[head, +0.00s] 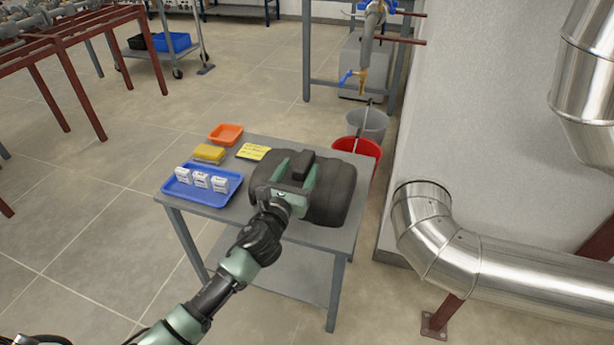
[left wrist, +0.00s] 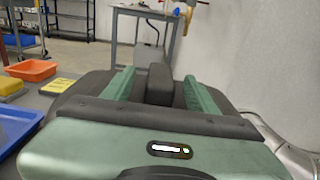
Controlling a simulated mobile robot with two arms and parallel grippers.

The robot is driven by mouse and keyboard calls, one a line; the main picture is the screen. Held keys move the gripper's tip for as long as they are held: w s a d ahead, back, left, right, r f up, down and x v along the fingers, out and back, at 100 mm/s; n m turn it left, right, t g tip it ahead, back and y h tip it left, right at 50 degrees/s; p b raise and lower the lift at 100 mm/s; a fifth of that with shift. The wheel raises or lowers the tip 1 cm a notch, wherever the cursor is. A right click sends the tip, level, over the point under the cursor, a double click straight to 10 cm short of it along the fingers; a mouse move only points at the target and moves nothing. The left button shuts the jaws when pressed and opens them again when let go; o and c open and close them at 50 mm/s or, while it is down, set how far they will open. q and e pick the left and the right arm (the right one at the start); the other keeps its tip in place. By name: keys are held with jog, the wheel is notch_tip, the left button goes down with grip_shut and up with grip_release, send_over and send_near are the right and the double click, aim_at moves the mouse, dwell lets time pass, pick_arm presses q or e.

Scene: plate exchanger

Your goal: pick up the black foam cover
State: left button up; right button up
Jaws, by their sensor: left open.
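The black foam cover (head: 335,188) is a dark, rounded, bulky piece lying on the grey table (head: 222,255). A raised dark block, like a grip (left wrist: 159,84), stands up from its top. My left gripper (head: 297,168) is over the cover, its two green fingers apart. In the left wrist view the fingers stand on either side of the raised block, with small gaps showing. The gripper body hides part of the cover, and I cannot tell whether the fingers touch it. My right gripper is not in view.
A blue tray (head: 205,199) with white boxes, a yellow sponge-like block (head: 209,153), an orange tray (head: 226,134) and a yellow note (head: 253,152) share the table. Red (head: 343,149) and grey (head: 370,122) buckets stand behind it. A shiny pipe (head: 440,240) is to the right.

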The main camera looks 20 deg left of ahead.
aim_at(310, 150)
pick_arm(q)
jog(key=w, duration=0.4)
jog(key=shift+w+d+b, duration=0.15)
jog(key=shift+w+b, duration=0.05)
jog(key=shift+b, duration=0.15)
grip_shut()
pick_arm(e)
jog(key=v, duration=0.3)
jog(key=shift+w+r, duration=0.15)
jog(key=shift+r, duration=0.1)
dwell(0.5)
